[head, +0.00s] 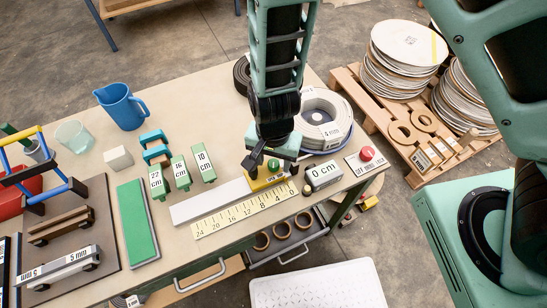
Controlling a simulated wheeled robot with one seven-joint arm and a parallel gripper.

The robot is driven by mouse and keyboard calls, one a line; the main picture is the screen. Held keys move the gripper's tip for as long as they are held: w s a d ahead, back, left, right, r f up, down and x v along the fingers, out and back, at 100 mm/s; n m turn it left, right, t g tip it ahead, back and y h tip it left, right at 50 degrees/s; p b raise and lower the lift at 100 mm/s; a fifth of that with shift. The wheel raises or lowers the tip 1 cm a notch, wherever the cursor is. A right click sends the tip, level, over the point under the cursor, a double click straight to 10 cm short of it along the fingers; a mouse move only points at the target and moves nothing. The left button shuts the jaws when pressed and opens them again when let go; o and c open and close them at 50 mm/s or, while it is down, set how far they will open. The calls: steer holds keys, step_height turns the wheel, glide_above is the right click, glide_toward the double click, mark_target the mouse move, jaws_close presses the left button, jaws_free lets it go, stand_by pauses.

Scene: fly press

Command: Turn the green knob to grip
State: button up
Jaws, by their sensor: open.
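The green knob (273,163) sits on top of a yellow block (266,182) at the right end of a long white bar on the table. My gripper (271,168) is above the block, pointing down, with its jaws open. Its fingers appear on either side of the green knob. I cannot tell whether they touch it. The gripper body hides the area behind the knob, and any writing on the block is too small to read fully.
A yellow ruler (240,208) lies in front of the white bar. A "0 cm" box (323,175) and a red button (367,153) stand to the right. Green labelled blocks (181,174) stand left; a white coil (322,118) sits behind. An open drawer (290,240) juts out below.

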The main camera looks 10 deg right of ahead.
steer(key=c, duration=1)
steer(key=shift+n, duration=0.4)
steer(key=n, duration=0.4)
steer(key=shift+n+p, duration=0.35)
steer(key=shift+n, duration=0.05)
steer(key=n, duration=0.6)
steer(key=shift+n, duration=0.3)
steer(key=o, duration=1)
steer(key=shift+r, duration=0.1)
